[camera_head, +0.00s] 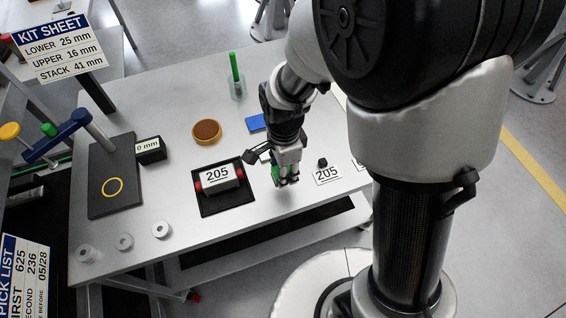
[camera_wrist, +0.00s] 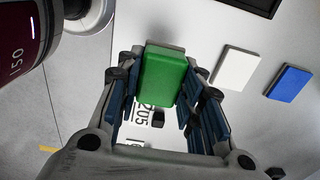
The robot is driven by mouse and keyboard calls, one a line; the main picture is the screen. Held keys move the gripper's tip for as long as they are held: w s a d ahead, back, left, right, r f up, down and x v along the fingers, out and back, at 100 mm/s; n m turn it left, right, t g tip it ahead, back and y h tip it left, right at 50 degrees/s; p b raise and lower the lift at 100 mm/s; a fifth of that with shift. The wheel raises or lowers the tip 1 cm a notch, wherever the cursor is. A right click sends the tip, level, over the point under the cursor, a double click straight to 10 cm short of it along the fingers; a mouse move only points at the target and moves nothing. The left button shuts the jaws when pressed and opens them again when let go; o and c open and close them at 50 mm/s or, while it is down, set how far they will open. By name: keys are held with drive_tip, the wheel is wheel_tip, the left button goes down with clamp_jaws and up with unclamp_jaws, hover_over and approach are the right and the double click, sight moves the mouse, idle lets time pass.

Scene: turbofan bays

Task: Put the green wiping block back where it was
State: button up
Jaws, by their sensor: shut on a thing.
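The green wiping block (camera_wrist: 163,78) is held between the finger pads of my gripper (camera_wrist: 160,92) in the wrist view. In the head view my gripper (camera_head: 285,178) points down over the table near its front edge, and a little green of the block (camera_head: 275,172) shows between the fingers. My gripper is shut on the block. Whether the block touches the table cannot be told. A white block (camera_wrist: 235,68) and a blue block (camera_wrist: 291,82) lie apart on the table in the wrist view. The blue block (camera_head: 257,122) also shows behind my gripper in the head view.
A black tray (camera_head: 222,208) with a 205 label is left of my gripper. A 205 card (camera_head: 327,175) with a small black knob lies to the right. A brown-topped round dish (camera_head: 207,131) and a glass with a green stick (camera_head: 237,88) stand further back. Several metal rings line the front left.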

drive_tip(key=shift+f+b, duration=0.9)
drive_tip(key=shift+f, duration=1.95)
drive_tip(key=shift+f, duration=0.1)
drive_tip(key=o, duration=1)
